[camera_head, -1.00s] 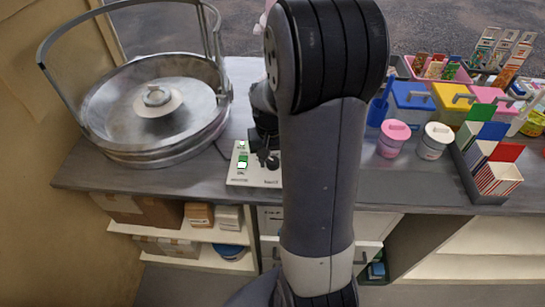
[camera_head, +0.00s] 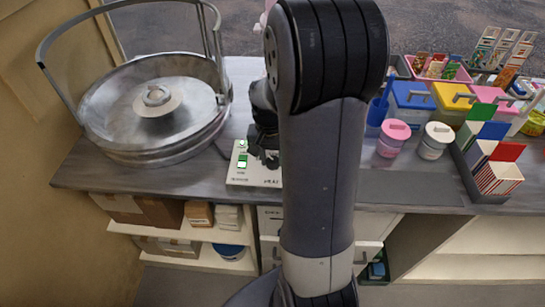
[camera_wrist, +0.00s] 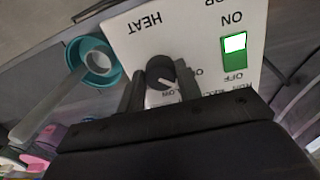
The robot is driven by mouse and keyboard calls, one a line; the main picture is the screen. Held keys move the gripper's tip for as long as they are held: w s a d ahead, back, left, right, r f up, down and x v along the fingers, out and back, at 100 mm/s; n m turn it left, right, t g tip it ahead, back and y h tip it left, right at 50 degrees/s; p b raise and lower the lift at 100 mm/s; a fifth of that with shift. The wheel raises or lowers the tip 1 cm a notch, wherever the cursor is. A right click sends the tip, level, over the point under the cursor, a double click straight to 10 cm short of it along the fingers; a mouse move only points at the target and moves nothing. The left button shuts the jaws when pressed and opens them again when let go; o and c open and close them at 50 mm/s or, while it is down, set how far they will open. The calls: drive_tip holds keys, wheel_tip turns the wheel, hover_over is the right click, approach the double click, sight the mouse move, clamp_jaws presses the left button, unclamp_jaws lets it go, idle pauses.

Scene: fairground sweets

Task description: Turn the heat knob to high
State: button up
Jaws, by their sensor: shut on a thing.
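The heat knob (camera_wrist: 161,70) is a black dial with a white pointer line, on a white control panel (camera_wrist: 195,20) marked HEAT in the wrist view. My gripper (camera_wrist: 157,88) is shut on the knob, one finger on each side of it. In the head view my gripper (camera_head: 266,152) is over the right part of the panel (camera_head: 240,178), and my arm hides the panel's right side and the knob. A green switch (camera_wrist: 234,50) with a lit white part, between ON and OFF, is beside the knob. Some lettering below the knob is covered by my gripper.
A large metal candy floss pan (camera_head: 155,105) stands left of the panel. A teal round item with a grey handle (camera_wrist: 97,62) lies close beside the panel. Pink (camera_head: 392,138) and white tubs (camera_head: 434,140) and coloured boxes stand at right.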

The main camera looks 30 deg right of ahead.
sight(273, 157)
drive_tip(key=m, duration=0.5)
drive_tip(key=shift+w+m, duration=0.1)
drive_tip(key=shift+m, duration=0.2)
drive_tip(key=m, duration=0.5)
drive_tip(key=shift+w+m+b, duration=0.1)
drive_tip(key=shift+m+b, duration=0.2)
drive_tip(key=m, duration=0.5)
drive_tip(key=shift+y, duration=0.4)
drive_tip(key=m, duration=0.5)
drive_tip(key=shift+w+d, duration=0.1)
drive_tip(key=o, duration=1)
drive_tip(key=r, duration=1)
drive_tip(key=shift+w+d+r, duration=0.15)
drive_tip(key=shift+d+r, duration=0.05)
drive_tip(key=shift+r, duration=0.2)
